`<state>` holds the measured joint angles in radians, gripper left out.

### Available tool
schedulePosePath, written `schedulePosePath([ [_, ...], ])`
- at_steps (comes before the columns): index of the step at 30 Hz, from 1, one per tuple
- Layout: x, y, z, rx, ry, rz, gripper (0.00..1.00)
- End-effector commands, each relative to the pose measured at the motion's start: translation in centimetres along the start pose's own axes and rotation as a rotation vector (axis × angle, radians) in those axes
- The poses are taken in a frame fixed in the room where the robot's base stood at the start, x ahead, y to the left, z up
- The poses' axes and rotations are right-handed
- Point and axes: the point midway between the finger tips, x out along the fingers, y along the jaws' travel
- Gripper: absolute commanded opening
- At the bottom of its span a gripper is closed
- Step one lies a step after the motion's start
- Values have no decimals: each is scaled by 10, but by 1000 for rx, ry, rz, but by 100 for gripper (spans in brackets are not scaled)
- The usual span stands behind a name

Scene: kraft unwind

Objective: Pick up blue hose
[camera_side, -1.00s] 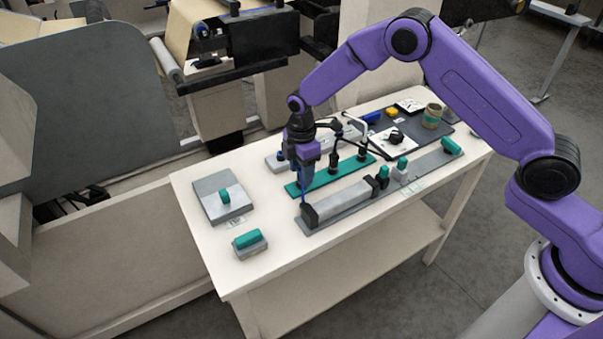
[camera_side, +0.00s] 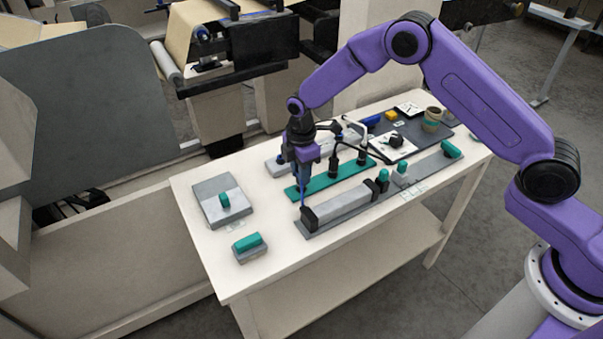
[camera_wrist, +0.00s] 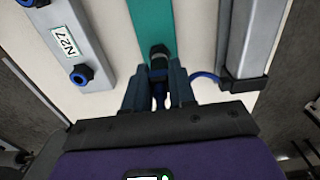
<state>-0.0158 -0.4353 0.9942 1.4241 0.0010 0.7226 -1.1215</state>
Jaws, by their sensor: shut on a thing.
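The blue hose (camera_wrist: 205,76) shows in the wrist view as a short curve from my fingers to the dark end block of a grey cylinder on the right. In the side view, the blue hose (camera_side: 303,194) hangs as a thin line under my gripper (camera_side: 303,180). In the wrist view my gripper (camera_wrist: 160,82) is shut on the hose's dark end fitting (camera_wrist: 159,56), which sits between both fingers. The fitting overlaps the near end of the green strip (camera_wrist: 151,20); I cannot tell whether it touches the strip. The fingers hide part of the hose.
The grey cylinder (camera_side: 340,201) lies on a grey base beside the green strip. A grey bar labelled N27 (camera_wrist: 72,40) has blue-ringed ports. A grey plate (camera_side: 210,205) and a green-topped block (camera_side: 249,247) stand at the white table's left end, with bare tabletop around them.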

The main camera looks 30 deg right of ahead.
Motion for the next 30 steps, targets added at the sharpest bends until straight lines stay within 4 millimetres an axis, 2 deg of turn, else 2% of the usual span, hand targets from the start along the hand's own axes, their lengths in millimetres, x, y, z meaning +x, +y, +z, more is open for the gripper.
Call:
schedulePosePath([
  [8, -32, 0, 0, 0, 1, 3, 0],
  [19, -92, -49, 19, 0, 1, 4, 0],
  [24, -105, -82, 31, 0, 0, 1, 0],
  [30, -118, -110, 42, 0, 0, 1, 0],
])
